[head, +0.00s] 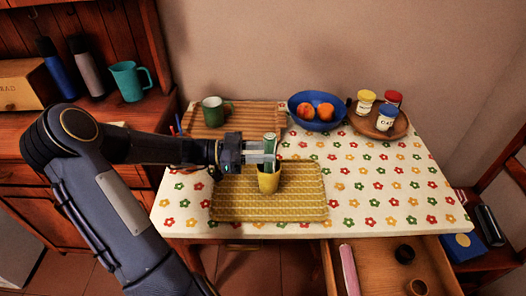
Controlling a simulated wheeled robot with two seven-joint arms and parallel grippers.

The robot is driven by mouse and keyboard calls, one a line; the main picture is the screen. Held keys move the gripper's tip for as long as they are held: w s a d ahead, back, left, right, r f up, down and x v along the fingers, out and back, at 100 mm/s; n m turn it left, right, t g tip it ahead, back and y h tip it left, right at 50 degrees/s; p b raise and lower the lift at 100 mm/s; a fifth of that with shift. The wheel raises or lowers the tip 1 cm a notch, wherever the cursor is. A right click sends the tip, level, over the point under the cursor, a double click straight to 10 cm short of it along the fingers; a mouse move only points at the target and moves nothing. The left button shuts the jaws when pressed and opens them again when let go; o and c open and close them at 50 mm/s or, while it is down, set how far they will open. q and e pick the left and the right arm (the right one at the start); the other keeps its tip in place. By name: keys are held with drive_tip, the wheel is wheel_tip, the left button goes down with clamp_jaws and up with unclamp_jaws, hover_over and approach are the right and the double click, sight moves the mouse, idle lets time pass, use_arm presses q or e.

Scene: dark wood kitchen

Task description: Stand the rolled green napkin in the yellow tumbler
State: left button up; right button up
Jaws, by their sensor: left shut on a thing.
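The yellow tumbler (268,181) stands upright on a woven yellow tray (305,204) on the table. The rolled green napkin (270,141) is upright, directly above the tumbler's mouth. Its lower end appears to be at or inside the rim, but the fingers partly hide it, so I cannot tell how deep it is. My left gripper (268,156) reaches in from the left and is shut on the napkin, just above the tumbler. My right gripper is not in view.
A green mug (213,111) stands on a wooden board (245,117) behind. A blue bowl (317,124) holds fruit, and a round wooden tray (393,129) holds jars. The flowered tablecloth (400,190) is clear at right. An open drawer (378,259) juts out at the front right.

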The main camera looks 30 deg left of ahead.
use_arm(q)
drive_tip(key=o, duration=1)
drive_tip(key=v, duration=0.7)
drive_tip(key=shift+s+a, duration=0.2)
drive_tip(key=shift+a, duration=0.15)
drive_tip(key=shift+s, duration=0.1)
